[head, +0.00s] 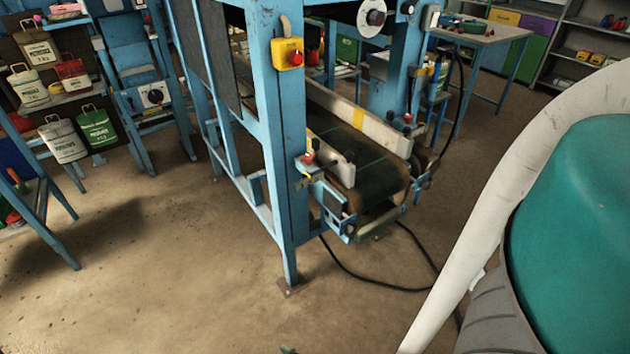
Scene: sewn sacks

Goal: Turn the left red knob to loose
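A small red knob (308,158) sits on the left side of the conveyor's front end, by the blue post. A second small knob (408,118), dark with a reddish top, stands on the right side of the conveyor. Both are too small to tell which way they are turned, and no "loose" marking can be read. My gripper does not show. A large teal part with a pale hose, likely of my own arm, fills the right edge.
The blue machine frame (283,150) carries a yellow box with a red button (297,57). A dark conveyor belt (375,180) runs through it. A black cable (375,285) lies on the floor. Hanging sacks (64,138) are at the left.

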